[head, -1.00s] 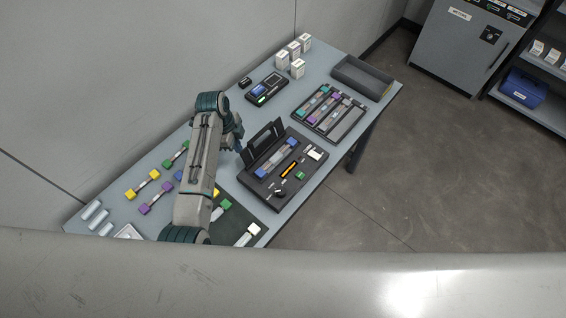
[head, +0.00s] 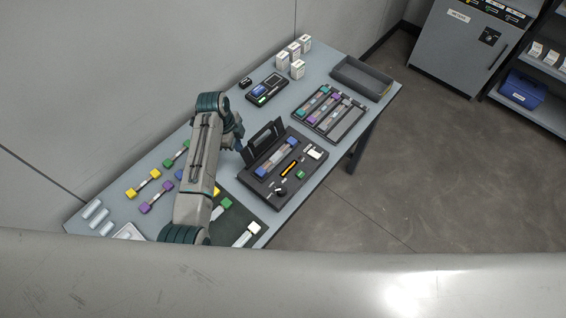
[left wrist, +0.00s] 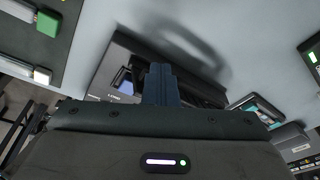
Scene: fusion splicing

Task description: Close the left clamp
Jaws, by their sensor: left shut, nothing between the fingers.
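The black splicer (head: 283,165) lies on the table with its dark lid (head: 263,139) standing open at its back left. A fibre piece with blue ends (head: 275,158) lies across its middle. The clamps are too small to tell whether they are open or shut. My left gripper (head: 239,147) is at the lid's left side, partly hidden by my arm. In the left wrist view my left gripper (left wrist: 161,82) shows as dark blue fingers, shut and empty, in front of the splicer (left wrist: 122,75). I cannot tell whether it touches the splicer. My right gripper is not in view.
A tray with coloured-end pieces (head: 354,124) stands right of the splicer, with an empty grey bin (head: 388,83) beyond. A small device with a screen (head: 267,90) and white boxes (head: 298,68) are at the back. Yellow, purple and green connectors lie left of my arm.

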